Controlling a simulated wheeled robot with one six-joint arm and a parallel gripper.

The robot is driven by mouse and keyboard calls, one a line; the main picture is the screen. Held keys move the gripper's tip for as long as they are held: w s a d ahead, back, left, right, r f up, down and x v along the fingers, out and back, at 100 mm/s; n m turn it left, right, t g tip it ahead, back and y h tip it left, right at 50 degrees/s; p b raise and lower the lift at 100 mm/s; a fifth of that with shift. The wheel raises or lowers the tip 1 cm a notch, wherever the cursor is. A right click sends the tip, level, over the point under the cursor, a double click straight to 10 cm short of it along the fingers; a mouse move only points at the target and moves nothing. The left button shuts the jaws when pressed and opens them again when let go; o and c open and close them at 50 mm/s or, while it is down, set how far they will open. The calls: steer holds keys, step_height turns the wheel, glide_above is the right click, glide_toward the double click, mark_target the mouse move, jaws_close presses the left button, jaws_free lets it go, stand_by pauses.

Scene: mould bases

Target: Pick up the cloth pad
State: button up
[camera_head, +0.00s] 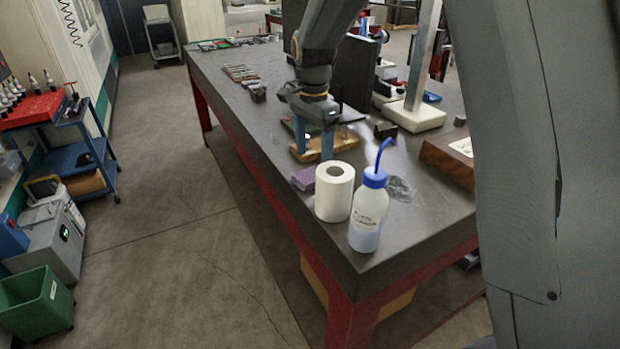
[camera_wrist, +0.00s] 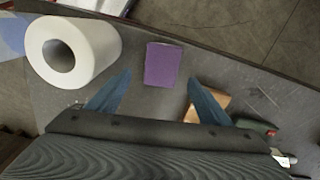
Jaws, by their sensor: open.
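A purple rectangular pad, which looks like the cloth pad, lies flat on the dark workbench (camera_head: 290,205). It shows in the head view (camera_head: 303,179), partly hidden by the white paper roll, and in the wrist view (camera_wrist: 164,64). My gripper (camera_head: 313,142) points down over the bench, a little beyond the pad in the head view. In the wrist view its two blue fingers (camera_wrist: 158,80) are spread and empty. The pad lies just ahead of the gap between them. I cannot tell the exact height of the fingertips above the bench.
The white paper roll (camera_head: 334,192) stands close beside the pad, with a blue-capped wash bottle (camera_head: 368,212) next to it. A wooden board (camera_head: 340,143) lies by my fingers. A dark crumpled thing (camera_head: 398,188) lies right of the bottle. The bench's long edge is near the pad.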

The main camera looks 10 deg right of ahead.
mark_target(312, 174)
steer(key=shift+a+f+p, duration=0.15)
steer(key=shift+f+p, duration=1.05)
steer(key=shift+f, duration=1.45)
steer(key=c, duration=1.1)
